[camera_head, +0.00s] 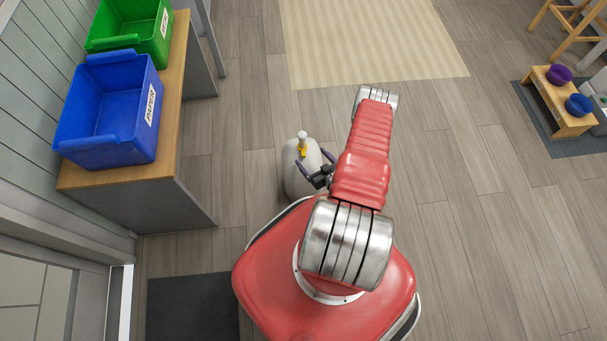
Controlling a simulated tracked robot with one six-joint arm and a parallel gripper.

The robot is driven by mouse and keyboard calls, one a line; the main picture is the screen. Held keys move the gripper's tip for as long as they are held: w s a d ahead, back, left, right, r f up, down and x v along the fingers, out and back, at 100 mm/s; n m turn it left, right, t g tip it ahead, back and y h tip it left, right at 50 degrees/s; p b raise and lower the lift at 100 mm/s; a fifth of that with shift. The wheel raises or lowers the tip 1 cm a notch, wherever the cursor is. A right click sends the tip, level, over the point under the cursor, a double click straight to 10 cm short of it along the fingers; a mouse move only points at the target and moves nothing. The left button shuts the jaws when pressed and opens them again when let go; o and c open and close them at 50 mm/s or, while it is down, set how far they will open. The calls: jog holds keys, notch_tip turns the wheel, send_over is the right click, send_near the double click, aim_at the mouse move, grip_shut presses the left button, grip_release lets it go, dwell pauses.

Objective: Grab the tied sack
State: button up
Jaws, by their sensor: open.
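The tied sack (292,177) is a pale grey-white bag standing upright on the wooden floor, just left of my arm. Its gathered top is bound with a yellow tie (302,151), and a light tuft sticks up above it. My gripper (314,170) is open at the right side of the sack, below the tie. The jaws overlap the sack's edge in this view, and I cannot tell whether they touch it. My red arm covers the floor to the right of the sack, and my base hides part of the area below it.
A wooden bench (180,95) at the left holds a blue paper bin (75,135) and a green bin (110,42). A dark mat (190,308) lies at lower left. A beige rug (370,40) lies beyond. A small stand (565,118) with bowls is at far right. Floor between is clear.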

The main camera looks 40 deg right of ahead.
aim_at(304, 149)
jog(key=shift+x, duration=1.4)
jog(key=shift+x, duration=2.6)
jog(key=shift+r, duration=0.1)
jog(key=shift+c, duration=0.5)
